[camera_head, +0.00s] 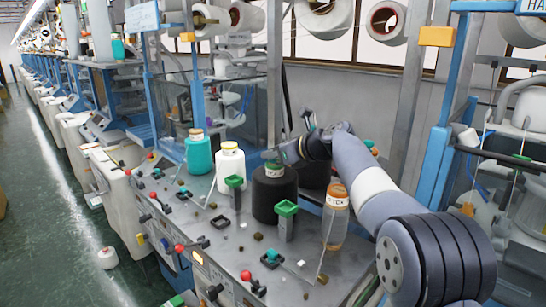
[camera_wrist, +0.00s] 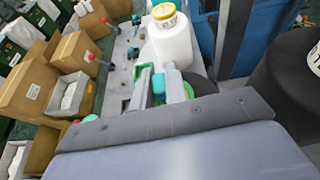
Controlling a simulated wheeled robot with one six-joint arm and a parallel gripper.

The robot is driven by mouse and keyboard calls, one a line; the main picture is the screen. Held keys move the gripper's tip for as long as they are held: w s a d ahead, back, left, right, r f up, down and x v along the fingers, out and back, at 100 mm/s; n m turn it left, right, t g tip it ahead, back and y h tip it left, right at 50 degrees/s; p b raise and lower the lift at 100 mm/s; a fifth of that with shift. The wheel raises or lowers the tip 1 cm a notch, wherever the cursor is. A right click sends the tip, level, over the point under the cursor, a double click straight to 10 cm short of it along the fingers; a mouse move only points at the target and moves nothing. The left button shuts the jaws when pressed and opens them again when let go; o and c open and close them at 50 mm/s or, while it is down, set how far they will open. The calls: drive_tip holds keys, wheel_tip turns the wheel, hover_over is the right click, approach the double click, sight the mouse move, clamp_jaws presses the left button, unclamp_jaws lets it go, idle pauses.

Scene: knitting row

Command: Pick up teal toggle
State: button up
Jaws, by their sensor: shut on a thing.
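My gripper (camera_wrist: 170,88) shows in the wrist view beyond the wide grey bar of my wrist, its fingers partly hidden by that bar. It is shut on a small teal piece, the teal toggle (camera_wrist: 158,84), of which only part shows. In the head view my arm reaches left behind the black cone, and the fingers and the held toggle cannot be made out there. Other teal toggles sit on the grey panel: one near the front (camera_head: 271,258) and one further back (camera_head: 183,189).
A white cone with a yellow top (camera_head: 230,168) stands close to my gripper; it also shows in the wrist view (camera_wrist: 172,45). A teal cone (camera_head: 198,155), a black cone (camera_head: 275,198), a clear bottle (camera_head: 336,220) and green-topped levers (camera_head: 287,209) crowd the panel. Boxes (camera_wrist: 55,75) lie beyond.

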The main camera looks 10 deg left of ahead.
wheel_tip(320, 180, up, 9)
drive_tip(key=shift+r, duration=0.1)
idle(0.4)
drive_tip(key=shift+s, duration=0.1)
idle(0.3)
